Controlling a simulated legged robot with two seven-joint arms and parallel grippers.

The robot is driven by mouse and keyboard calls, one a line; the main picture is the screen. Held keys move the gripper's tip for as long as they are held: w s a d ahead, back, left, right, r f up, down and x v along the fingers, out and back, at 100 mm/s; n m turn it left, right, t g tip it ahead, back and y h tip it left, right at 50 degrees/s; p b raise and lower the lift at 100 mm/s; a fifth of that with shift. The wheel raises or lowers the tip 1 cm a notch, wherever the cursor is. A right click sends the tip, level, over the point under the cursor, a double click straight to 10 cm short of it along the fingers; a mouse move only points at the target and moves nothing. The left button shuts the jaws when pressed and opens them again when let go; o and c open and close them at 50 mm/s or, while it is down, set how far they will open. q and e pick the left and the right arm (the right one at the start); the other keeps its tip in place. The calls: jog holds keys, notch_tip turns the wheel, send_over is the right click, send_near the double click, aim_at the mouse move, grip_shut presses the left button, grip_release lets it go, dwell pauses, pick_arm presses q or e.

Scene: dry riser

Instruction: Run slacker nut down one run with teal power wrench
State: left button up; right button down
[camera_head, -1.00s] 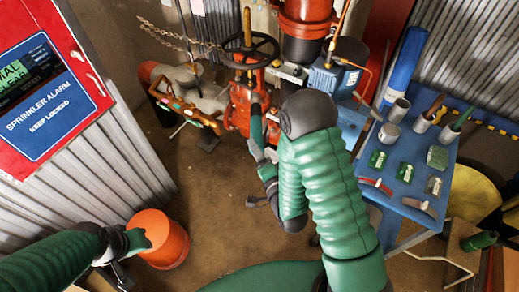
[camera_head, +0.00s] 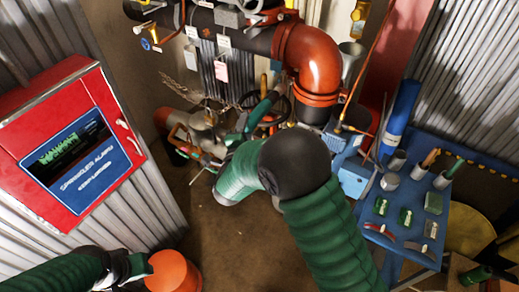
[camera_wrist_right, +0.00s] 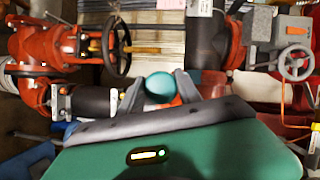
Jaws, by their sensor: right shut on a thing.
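My right gripper (camera_wrist_right: 160,92) is shut on a teal round-ended thing that looks like the power wrench (camera_wrist_right: 159,84), seen end-on between its fingers. In the head view a dark green tool body (camera_head: 262,110) shows beyond my right forearm, close to the handwheel and pipework at the back. My forearm hides most of that gripper. The slacker nut cannot be made out in either view. My left gripper (camera_head: 130,268) is at the lower left beside an orange bucket (camera_head: 172,272); its finger opening is unclear.
A red valve with a black handwheel (camera_wrist_right: 117,46) stands left in the wrist view; a grey handwheel (camera_wrist_right: 295,63) is at right. The blue bench (camera_head: 455,205) holds cups and small green blocks. A red alarm cabinet (camera_head: 75,145) stands left. Floor between is clear.

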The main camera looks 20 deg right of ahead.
jog(key=shift+h, duration=0.5)
jog(key=w+b, duration=0.1)
jog(key=w+d+r+b, duration=0.1)
jog(key=w, duration=0.1)
jog(key=w+r+b, duration=0.1)
jog(key=b, duration=0.1)
jog(key=shift+w+d+r, duration=0.1)
jog(key=shift+w+d, duration=0.1)
jog(key=shift+w, duration=0.05)
dwell(0.4)
jog(key=shift+a+r, duration=0.15)
jog(key=shift+a, duration=0.1)
jog(key=shift+d, duration=0.15)
dwell(0.4)
